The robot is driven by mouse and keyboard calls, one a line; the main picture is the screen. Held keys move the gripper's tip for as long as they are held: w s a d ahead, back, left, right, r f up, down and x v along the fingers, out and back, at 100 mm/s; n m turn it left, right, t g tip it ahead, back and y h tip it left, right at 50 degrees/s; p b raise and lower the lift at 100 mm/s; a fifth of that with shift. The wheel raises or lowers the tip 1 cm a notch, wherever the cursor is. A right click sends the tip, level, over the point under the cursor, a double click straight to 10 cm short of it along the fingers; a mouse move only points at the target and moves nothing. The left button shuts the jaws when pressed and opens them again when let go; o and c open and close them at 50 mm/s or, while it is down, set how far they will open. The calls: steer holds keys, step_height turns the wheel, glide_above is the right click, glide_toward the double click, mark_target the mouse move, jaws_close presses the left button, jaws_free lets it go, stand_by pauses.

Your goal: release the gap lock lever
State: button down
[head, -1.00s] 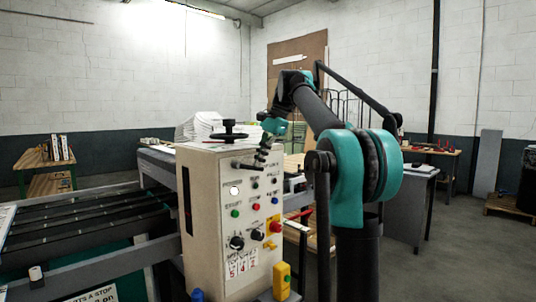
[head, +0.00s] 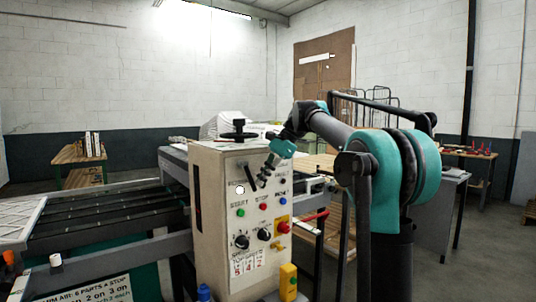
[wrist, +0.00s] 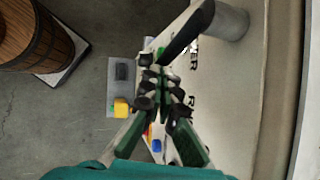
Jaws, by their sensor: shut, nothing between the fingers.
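The black lever (head: 252,180) is on the upper front of the cream control cabinet (head: 213,215), slanting down to the right. In the wrist view the black lever (wrist: 187,32) runs slantwise from a grey round hub (wrist: 232,20), its lower end close to my fingertips. My gripper (head: 268,172) is in front of the panel, just right of the lever, pointing down and toward it. In the wrist view my gripper (wrist: 161,75) is shut and empty, with its fingers together. I cannot tell whether the fingertips touch the lever.
The panel carries buttons, knobs and a red stop button (head: 283,227). A black handwheel (head: 238,132) tops the cabinet. A yellow button box (head: 288,281) stands low in front. A conveyor (head: 110,209) lies left. A wooden barrel (wrist: 35,38) stands on the floor.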

steer(key=shift+s+a+f, duration=0.5)
steer(key=shift+a+f, duration=0.25)
steer(key=shift+f, duration=0.05)
stand_by(0.4)
steer(key=w+d, duration=0.2)
steer(key=d, duration=0.4)
steer(key=w+d, duration=0.2)
steer(key=d, duration=0.5)
steer(key=shift+w+r, duration=0.35)
steer(key=shift+r, duration=0.1)
